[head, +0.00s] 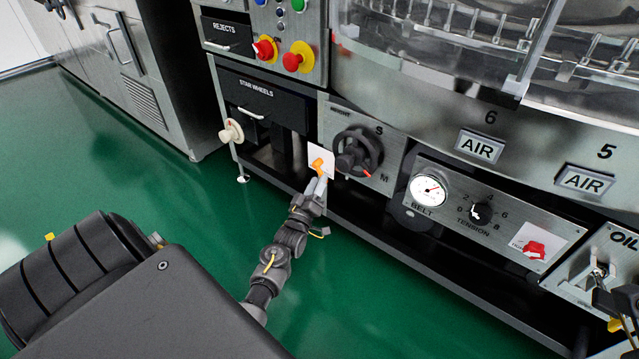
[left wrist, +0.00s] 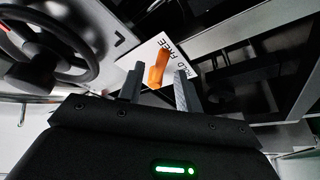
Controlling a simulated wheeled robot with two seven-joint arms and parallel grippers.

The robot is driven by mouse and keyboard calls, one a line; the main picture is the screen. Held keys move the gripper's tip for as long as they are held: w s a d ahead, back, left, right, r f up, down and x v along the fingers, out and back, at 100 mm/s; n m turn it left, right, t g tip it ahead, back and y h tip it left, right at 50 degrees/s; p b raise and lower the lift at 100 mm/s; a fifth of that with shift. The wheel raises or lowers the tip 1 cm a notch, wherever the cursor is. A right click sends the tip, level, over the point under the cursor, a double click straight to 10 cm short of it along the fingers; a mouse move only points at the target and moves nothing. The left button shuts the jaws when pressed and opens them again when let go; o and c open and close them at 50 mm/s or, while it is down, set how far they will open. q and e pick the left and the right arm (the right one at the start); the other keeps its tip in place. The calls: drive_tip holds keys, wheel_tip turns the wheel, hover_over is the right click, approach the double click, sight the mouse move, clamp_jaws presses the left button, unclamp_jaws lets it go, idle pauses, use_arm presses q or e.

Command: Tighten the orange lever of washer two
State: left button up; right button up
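The orange lever (head: 318,165) sits on a small white plate (head: 328,157) at the left end of the washer's lower front, left of the black handwheel. In the left wrist view the lever (left wrist: 158,68) stands out from the plate (left wrist: 150,54), which carries the words FREE and what looks like HOLD. My left gripper (head: 318,185) is right at the lever. In the left wrist view its two fingers (left wrist: 156,90) are apart, with the lever between them and a gap visible beside it. A dark part at the head view's right edge (head: 622,302) may be my right gripper; its fingers are unclear.
The black handwheel (head: 357,151) is close to the right of the lever. A cream knob (head: 231,132) protrudes at the left. The green floor (head: 150,200) is open.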

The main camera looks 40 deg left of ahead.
use_arm(q)
drive_tip(key=shift+x, duration=1.05)
clamp_jaws()
